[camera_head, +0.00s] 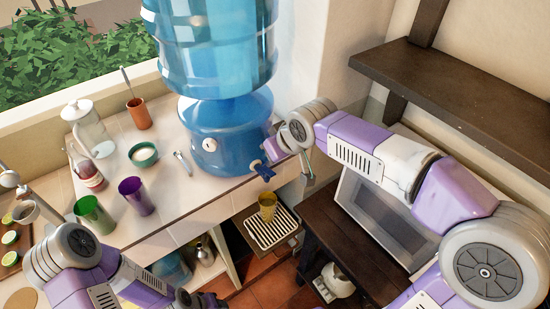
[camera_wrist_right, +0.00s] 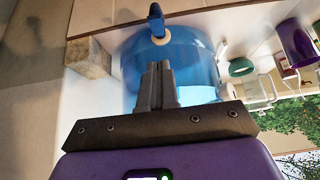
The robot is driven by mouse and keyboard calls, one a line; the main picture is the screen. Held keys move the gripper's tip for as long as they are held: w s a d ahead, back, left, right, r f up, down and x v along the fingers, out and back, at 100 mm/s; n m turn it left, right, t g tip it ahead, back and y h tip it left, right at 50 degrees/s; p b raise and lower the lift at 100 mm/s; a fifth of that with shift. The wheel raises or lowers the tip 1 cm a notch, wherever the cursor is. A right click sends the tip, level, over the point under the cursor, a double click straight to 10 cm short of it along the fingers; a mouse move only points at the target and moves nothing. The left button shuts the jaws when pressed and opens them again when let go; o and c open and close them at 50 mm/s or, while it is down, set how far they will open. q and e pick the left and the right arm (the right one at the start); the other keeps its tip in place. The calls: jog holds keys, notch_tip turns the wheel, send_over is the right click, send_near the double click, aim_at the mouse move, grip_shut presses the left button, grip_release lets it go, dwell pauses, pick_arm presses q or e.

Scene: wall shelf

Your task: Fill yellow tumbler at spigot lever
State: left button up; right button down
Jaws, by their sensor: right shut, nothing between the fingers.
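The yellow tumbler (camera_head: 267,203) stands upright on a slatted drip tray (camera_head: 262,241) below the counter edge, under the spigot. I cannot tell what is inside it. The blue spigot lever (camera_head: 263,170) sticks out at the front of the blue water dispenser (camera_head: 222,150); it also shows in the right wrist view (camera_wrist_right: 156,20). My right gripper (camera_wrist_right: 157,68) is shut and empty, pointing at the dispenser, with the lever just beyond its fingertips in that view. I see no clear contact. My left gripper (camera_head: 200,299) is low at the bottom edge, partly cut off, away from the tumbler.
A purple cup (camera_head: 136,196), a green cup (camera_head: 94,216), a green-rimmed bowl (camera_head: 143,155), an orange cup (camera_head: 138,114) and a glass pitcher (camera_head: 92,130) stand on the tiled counter. A dark wall shelf (camera_head: 455,95) and a microwave (camera_head: 383,215) are at right.

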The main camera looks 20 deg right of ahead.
pick_arm(q)
jog(key=shift+s+r+p, duration=0.1)
jog(key=shift+r+p, duration=0.45)
jog(key=shift+r, duration=0.1)
pick_arm(e)
notch_tip(320, 180, up, 8)
jog(key=s, duration=0.1)
jog(key=shift+s+d+f, duration=0.25)
jog(key=shift+s, duration=0.05)
dwell(0.7)
